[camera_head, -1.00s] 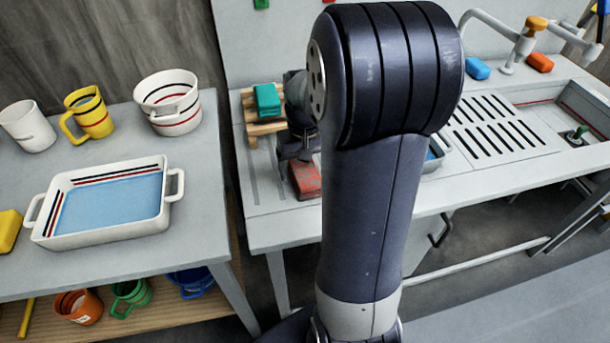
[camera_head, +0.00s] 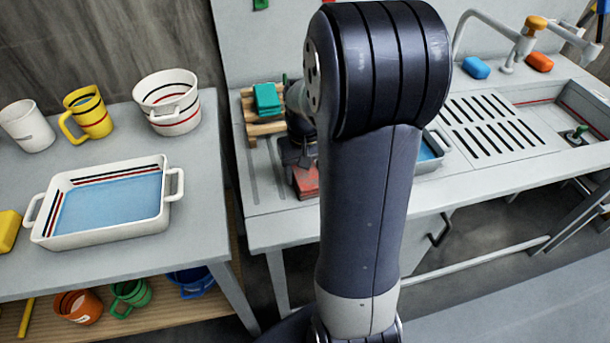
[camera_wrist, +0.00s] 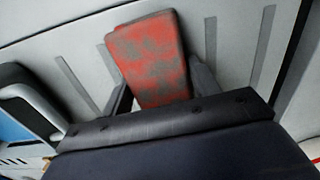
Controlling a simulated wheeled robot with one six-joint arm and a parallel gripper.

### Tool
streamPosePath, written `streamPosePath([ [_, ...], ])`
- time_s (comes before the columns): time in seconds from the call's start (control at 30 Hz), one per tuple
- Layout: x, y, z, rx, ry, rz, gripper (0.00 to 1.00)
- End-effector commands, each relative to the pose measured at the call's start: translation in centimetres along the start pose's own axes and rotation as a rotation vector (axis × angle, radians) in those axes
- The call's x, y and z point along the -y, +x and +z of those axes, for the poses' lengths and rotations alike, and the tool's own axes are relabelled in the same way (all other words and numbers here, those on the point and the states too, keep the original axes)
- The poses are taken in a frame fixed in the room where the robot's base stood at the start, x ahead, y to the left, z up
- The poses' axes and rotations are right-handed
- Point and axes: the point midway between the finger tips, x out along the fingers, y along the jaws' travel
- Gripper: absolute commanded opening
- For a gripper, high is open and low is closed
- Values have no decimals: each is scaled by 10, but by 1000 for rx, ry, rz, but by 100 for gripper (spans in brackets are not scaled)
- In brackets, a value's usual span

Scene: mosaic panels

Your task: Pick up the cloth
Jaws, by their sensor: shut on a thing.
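The cloth (camera_wrist: 148,50) is a red folded pad with grey stains. It fills the space between the two fingers of my gripper (camera_wrist: 160,84) in the wrist view. My gripper is shut on it, with one finger along each side. In the head view the red cloth (camera_head: 307,182) shows at the left part of the sink counter (camera_head: 270,225), just below my gripper (camera_head: 298,162). My own arm hides part of the gripper there. I cannot tell whether the cloth touches the counter.
A teal folded pad (camera_head: 267,98) lies on a wooden rack (camera_head: 262,128) behind my gripper. A metal tray with blue inside (camera_head: 430,150) is partly hidden by my arm. A side table at left holds a white dish (camera_head: 105,235), a yellow mug (camera_head: 97,125) and a white pot (camera_head: 180,125).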

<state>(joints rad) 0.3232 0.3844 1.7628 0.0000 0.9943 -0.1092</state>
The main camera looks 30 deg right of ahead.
Motion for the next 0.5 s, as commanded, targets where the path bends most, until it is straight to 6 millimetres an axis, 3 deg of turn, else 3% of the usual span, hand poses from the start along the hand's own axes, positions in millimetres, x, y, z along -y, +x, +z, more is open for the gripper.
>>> streamPosePath([
  [0.27, 0, -3, 0, -2, 0, 0, 36],
  [0.5, 0, -43, -1, -7, 0, 1, 36],
])
